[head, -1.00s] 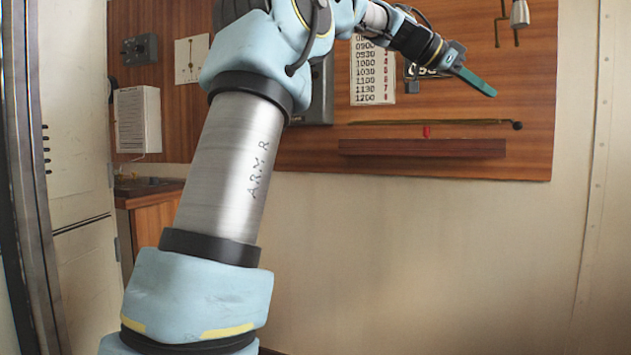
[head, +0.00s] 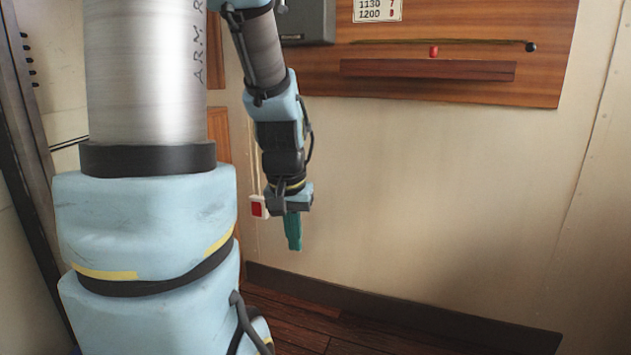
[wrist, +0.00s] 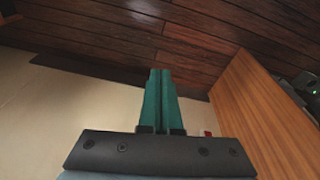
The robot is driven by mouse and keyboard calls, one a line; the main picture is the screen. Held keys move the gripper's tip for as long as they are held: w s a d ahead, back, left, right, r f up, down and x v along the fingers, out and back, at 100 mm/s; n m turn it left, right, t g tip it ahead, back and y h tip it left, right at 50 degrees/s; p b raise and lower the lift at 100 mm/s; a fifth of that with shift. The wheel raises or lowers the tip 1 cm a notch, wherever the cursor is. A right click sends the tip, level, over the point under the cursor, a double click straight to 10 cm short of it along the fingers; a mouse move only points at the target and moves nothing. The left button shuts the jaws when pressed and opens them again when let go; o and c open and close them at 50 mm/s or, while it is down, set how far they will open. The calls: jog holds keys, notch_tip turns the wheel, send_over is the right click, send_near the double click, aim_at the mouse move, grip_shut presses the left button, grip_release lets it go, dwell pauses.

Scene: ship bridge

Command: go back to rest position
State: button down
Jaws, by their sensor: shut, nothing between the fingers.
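My gripper (head: 293,246) hangs pointing down in the head view, in front of the pale wall and above the floor. Its teal fingers are together with nothing between them. In the wrist view my gripper (wrist: 160,72) shows two teal fingers side by side, pointing toward the dark wooden floor (wrist: 130,28). My arm comes down from the top of the head view and bends above the gripper.
A red and white wall box (head: 258,207) is just left of my gripper. A wooden panel (head: 450,30) with a ledge (head: 430,70) is on the wall above. A wooden cabinet side (wrist: 262,115) stands at the right in the wrist view. The wall right of my gripper is clear.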

jog(key=s+a+f+n, duration=0.1)
jog(key=s+a, duration=0.2)
jog(key=s, duration=0.2)
notch_tip(320, 180, up, 24)
jog(key=p, duration=2.5)
jog(key=shift+w+d+r+p, duration=0.2)
jog(key=shift+w+p, duration=0.1)
jog(key=shift+w, duration=0.15)
